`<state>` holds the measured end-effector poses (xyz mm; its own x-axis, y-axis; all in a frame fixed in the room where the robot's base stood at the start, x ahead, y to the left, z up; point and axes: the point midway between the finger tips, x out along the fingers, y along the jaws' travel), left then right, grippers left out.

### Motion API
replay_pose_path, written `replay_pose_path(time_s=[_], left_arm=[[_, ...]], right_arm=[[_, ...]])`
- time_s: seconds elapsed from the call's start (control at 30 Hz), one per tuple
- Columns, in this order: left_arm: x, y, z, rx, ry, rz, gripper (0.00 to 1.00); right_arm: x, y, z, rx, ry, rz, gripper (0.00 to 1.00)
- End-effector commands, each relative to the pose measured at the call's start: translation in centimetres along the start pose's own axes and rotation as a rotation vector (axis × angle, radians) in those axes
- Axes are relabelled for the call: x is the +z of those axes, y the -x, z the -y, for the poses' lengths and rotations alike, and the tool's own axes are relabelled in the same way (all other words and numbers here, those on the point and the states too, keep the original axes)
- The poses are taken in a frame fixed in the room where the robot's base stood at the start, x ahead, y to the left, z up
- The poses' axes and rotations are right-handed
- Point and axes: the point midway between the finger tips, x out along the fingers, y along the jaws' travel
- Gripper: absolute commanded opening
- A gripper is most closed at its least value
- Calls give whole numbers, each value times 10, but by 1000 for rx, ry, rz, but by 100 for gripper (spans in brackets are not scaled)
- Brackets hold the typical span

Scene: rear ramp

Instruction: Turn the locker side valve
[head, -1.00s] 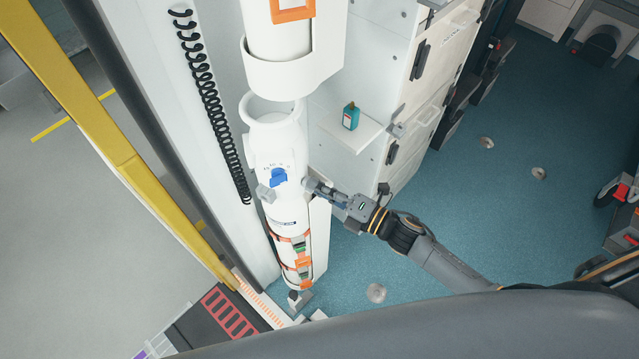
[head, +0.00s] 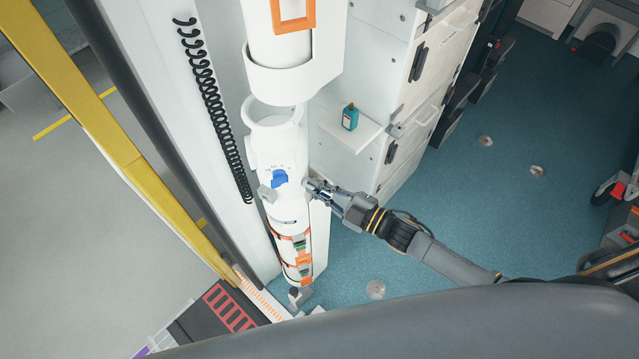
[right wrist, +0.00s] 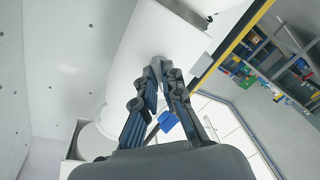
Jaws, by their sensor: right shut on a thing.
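A white upright cylinder unit (head: 286,222) stands in a white holder, with a blue knob (head: 279,178) on its front and a grey knob (head: 266,193) on its left side. My right gripper (head: 308,186) reaches in from the right to the cylinder's locker side. It is shut on the locker side valve, which the fingers mostly hide in the head view. In the right wrist view a small grey end of the valve (right wrist: 158,62) shows between the fingertips, against the white body. The blue knob also shows there (right wrist: 167,121), behind the fingers. My left gripper is not in view.
White lockers (head: 372,90) stand right of the cylinder, with a small shelf (head: 340,128) holding a teal bottle (head: 350,117). A black coiled cord (head: 215,105) hangs on the left. A yellow rail (head: 125,150) runs at far left. The blue floor (head: 450,210) at right is mostly clear.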

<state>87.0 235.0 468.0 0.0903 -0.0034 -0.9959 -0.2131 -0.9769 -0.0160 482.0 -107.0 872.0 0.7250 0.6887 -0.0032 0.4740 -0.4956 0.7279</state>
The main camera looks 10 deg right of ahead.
Motion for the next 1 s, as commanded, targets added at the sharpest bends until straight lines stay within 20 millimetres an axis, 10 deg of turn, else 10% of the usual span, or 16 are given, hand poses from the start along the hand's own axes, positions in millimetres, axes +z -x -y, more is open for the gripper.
replay_pose_path(time_s=[1.0], left_arm=[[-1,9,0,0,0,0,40]], right_arm=[[-5,-4,-6,5,-783,-19,0]])
